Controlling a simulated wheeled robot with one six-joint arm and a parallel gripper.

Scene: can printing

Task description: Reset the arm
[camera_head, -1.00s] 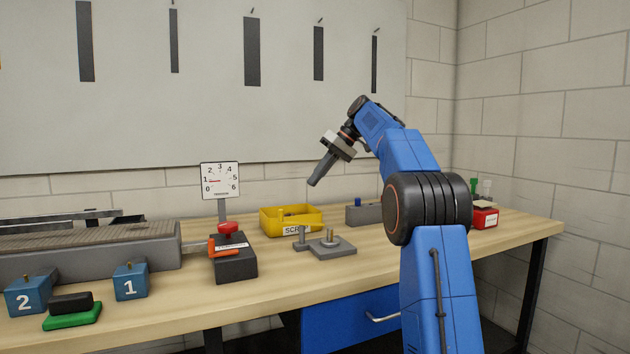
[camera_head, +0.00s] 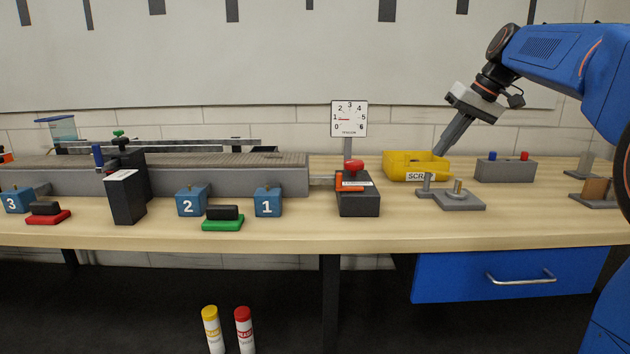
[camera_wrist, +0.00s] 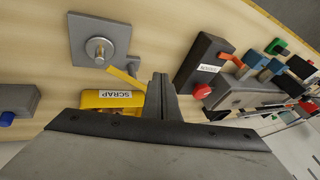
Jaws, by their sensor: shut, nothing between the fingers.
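My blue arm reaches in from the right in the head view. My gripper (camera_head: 440,150) points down and to the left, with its fingertips close to the yellow scrap bin (camera_head: 400,167) as seen from the head camera. Its fingers are shut and empty. In the wrist view the shut fingers (camera_wrist: 161,78) show in the middle, and part of the scrap bin (camera_wrist: 112,99) shows behind them. Whether the fingertips are above or behind the bin is hard to tell.
A grey post fixture (camera_head: 460,200) and a grey block with blue and red knobs (camera_head: 506,170) stand near the bin. A black box with a red button (camera_head: 358,204) and a dial gauge (camera_head: 349,118) stand left of it. The conveyor (camera_head: 230,178) lies further left.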

